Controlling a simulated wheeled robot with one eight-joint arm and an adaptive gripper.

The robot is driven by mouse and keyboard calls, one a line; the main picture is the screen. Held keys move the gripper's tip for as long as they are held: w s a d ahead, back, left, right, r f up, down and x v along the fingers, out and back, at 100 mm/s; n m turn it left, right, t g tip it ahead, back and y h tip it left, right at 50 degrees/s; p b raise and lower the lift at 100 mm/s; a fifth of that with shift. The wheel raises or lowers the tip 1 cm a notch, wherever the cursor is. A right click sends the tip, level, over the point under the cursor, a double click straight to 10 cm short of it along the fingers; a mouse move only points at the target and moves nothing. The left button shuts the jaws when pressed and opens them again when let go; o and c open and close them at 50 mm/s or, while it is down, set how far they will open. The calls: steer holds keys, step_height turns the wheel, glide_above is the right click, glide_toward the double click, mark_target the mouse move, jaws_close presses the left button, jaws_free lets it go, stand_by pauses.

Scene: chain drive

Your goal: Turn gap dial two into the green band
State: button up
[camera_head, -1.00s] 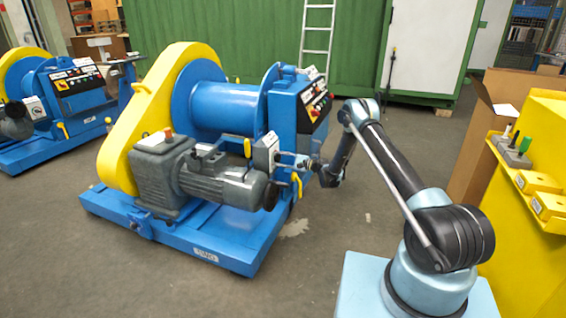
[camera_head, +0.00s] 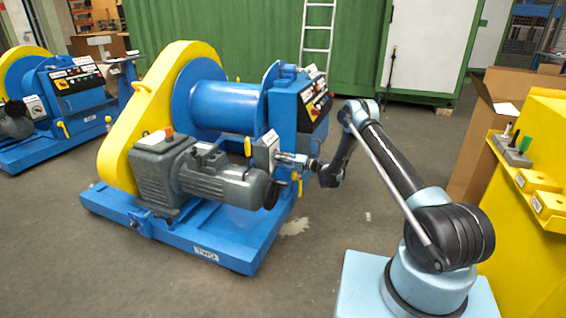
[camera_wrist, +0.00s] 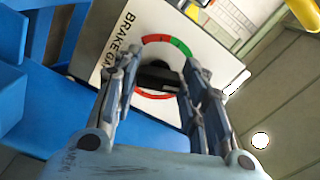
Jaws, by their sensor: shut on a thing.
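Gap dial two sits on a grey box (camera_head: 265,152) on the near side of the blue machine labelled TWO (camera_head: 206,254). In the wrist view the dial's white plate (camera_wrist: 113,42) reads "BRAKE GA", the rest hidden. A ring of red (camera_wrist: 154,39) and green (camera_wrist: 181,46) surrounds the black knob (camera_wrist: 157,76). My gripper (camera_wrist: 160,70) is shut on the knob, one finger at each side; it also shows at the box in the head view (camera_head: 284,158). The knob's pointer cannot be made out.
A black control panel (camera_head: 315,102) stands on the machine above my gripper. A grey motor (camera_head: 222,182) lies left of it. A similar machine (camera_head: 55,105) stands at far left. A yellow shelf stand (camera_head: 535,240) is at the right. Open floor lies in front.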

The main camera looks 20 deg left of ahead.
steer(key=n, duration=0.3)
steer(key=shift+f+n, duration=0.25)
steer(key=shift+n, duration=0.15)
steer(key=shift+w+n, duration=0.1)
steer(key=shift+n, duration=1.8)
steer(key=shift+f, duration=0.1)
steer(key=o, duration=1.1)
steer(key=d, duration=1.2)
steer(key=shift+s, duration=0.4)
